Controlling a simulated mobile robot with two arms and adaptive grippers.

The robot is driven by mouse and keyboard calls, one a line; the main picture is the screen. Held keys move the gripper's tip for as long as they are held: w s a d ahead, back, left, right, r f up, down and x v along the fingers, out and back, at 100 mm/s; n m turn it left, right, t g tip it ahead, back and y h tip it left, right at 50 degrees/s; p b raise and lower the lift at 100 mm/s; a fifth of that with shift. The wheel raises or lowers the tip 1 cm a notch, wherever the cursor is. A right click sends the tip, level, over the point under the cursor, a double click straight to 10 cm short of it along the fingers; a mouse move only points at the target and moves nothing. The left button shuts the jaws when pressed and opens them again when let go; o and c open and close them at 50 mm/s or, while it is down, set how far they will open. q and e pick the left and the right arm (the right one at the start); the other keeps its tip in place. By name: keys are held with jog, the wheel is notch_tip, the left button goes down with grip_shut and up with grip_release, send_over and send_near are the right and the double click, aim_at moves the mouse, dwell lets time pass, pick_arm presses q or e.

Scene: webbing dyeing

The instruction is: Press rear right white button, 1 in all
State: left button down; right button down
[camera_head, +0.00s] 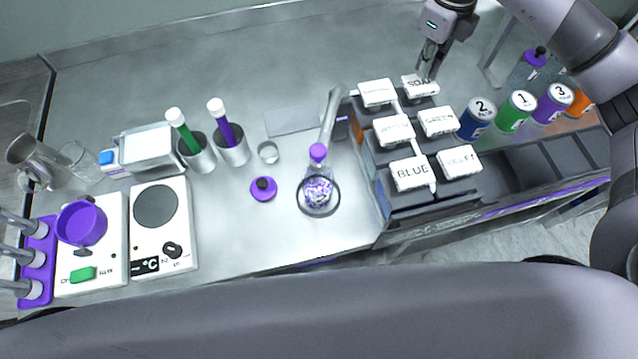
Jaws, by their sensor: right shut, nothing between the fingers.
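The button panel holds two columns of white buttons on dark bases. The rear right white button (417,88), with a label partly hidden that seems to read SOAP, sits at the back right of the panel. My right gripper (427,76) is shut and empty, pointing down at this button's rear right edge. Its tips overlap the button in the picture; I cannot tell whether they touch it. Near it are the rear left button (377,93), the GREEN button (438,121), the BLUE button (410,174) and the VIOLET button (459,162). My left gripper is out of view.
Numbered cans, 2 (476,119), 1 (516,111) and 3 (553,103), stand right of the panel. A purple-capped flask (319,189) stands left of it. Farther left are two tubes in metal cups (232,148) and a hot plate (178,236). The back middle of the bench is clear.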

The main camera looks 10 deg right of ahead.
jog(key=shift+r+p, duration=1.7)
jog(key=shift+r, duration=1.3)
